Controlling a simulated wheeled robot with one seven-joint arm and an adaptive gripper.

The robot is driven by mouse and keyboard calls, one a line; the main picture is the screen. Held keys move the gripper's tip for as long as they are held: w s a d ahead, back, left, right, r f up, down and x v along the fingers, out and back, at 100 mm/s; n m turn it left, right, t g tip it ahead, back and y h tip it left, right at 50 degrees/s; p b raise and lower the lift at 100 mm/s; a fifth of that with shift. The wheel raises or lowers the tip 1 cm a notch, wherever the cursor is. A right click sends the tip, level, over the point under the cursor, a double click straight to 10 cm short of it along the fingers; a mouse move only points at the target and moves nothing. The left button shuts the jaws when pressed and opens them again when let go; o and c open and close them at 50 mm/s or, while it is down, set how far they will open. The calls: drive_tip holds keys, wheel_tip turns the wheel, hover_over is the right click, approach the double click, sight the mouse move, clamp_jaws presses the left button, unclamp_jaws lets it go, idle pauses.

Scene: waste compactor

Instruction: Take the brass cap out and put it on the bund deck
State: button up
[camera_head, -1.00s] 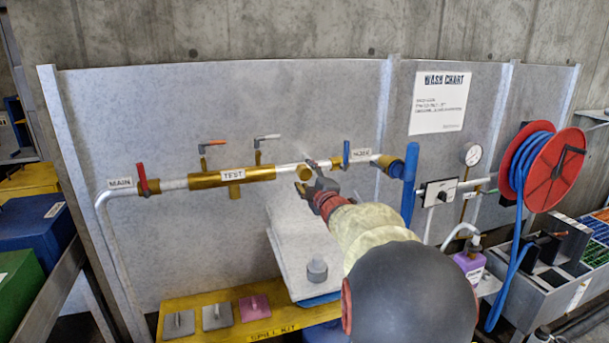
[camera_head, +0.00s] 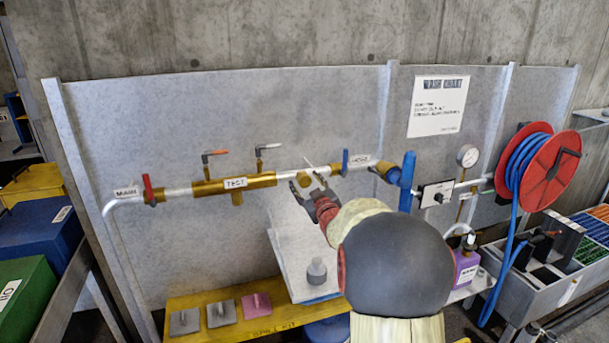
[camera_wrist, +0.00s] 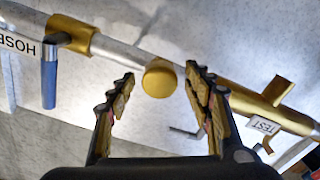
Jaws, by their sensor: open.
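The brass cap (camera_head: 306,180) is a short brass cylinder at the pipe line, right of the TEST section. In the wrist view the brass cap (camera_wrist: 159,78) shows its round end, centred between my fingertips and beyond them. My gripper (camera_wrist: 158,84) is open and empty, its fingers apart on either side of the cap in the picture. In the head view my gripper (camera_head: 308,188) is just in front of and below the cap; contact cannot be told. A pale deck (camera_head: 290,255) below the pipe may be the bund deck; my arm hides part of it.
A grey knobbed item (camera_head: 316,271) stands on the pale deck. The yellow spill kit shelf (camera_head: 190,300) holds several pads. The blue HOSE lever (camera_head: 345,162) and TEST pipe section (camera_head: 220,185) flank the cap. A red hose reel (camera_head: 545,170) is at the right.

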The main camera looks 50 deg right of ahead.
drive_tip(key=m+p, duration=0.3)
drive_tip(key=m, duration=0.2)
drive_tip(key=shift+m+p, duration=0.35)
drive_tip(key=shift+m, duration=0.25)
drive_tip(key=shift+r+m+p, duration=0.1)
drive_tip(key=shift+m+p, duration=0.8)
drive_tip(key=shift+m, duration=0.2)
drive_tip(key=m+p, duration=0.1)
drive_tip(key=m, duration=0.1)
drive_tip(key=shift+m, duration=0.3)
drive_tip(key=shift+f, duration=0.2)
drive_tip(key=shift+c, duration=0.8)
drive_tip(key=c, duration=1.1)
drive_tip(key=n+b, duration=0.3)
drive_tip(key=b, duration=0.1)
drive_tip(key=shift+f+n, duration=0.1)
drive_tip(key=shift+n, duration=0.3)
drive_tip(key=shift+n+b, duration=0.7)
drive_tip(key=shift+b, duration=0.15)
